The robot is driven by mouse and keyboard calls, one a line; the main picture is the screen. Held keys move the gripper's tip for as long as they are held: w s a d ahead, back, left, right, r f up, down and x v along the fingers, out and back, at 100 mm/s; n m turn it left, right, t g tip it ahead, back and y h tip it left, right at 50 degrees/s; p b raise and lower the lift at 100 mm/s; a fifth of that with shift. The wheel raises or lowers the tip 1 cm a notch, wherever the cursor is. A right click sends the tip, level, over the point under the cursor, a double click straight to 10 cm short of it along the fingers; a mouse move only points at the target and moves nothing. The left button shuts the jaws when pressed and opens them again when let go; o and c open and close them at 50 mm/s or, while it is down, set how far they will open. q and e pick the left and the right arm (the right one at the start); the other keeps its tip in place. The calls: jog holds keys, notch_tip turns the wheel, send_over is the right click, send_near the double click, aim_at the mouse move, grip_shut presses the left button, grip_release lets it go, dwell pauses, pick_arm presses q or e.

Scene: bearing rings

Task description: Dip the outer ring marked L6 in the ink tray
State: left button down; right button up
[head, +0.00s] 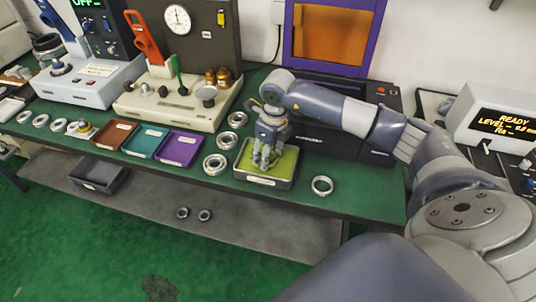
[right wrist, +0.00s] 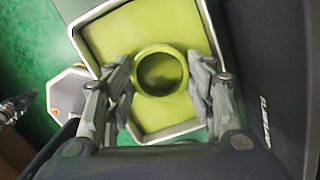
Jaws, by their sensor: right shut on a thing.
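My right gripper (head: 265,164) points down over the ink tray (head: 243,179), a pale-rimmed tray with a yellow-green floor. In the right wrist view its fingers (right wrist: 160,75) are shut on a ring (right wrist: 139,64), one finger on each side. The ring looks yellow-green there, and its hole is dark olive. The ring lies within the outline of the tray (right wrist: 95,45); I cannot tell whether it touches the tray floor. No L6 mark can be read. My left gripper is not in view.
Loose rings lie around the tray: one (head: 322,186) on the right and several on the left, such as this ring (head: 216,165). Brown, teal (head: 146,141) and purple (head: 181,149) trays stand farther left. A dark machine (head: 330,118) stands close behind the gripper.

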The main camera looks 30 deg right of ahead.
jog(key=shift+r+p, duration=1.75)
jog(key=shift+r, duration=1.35)
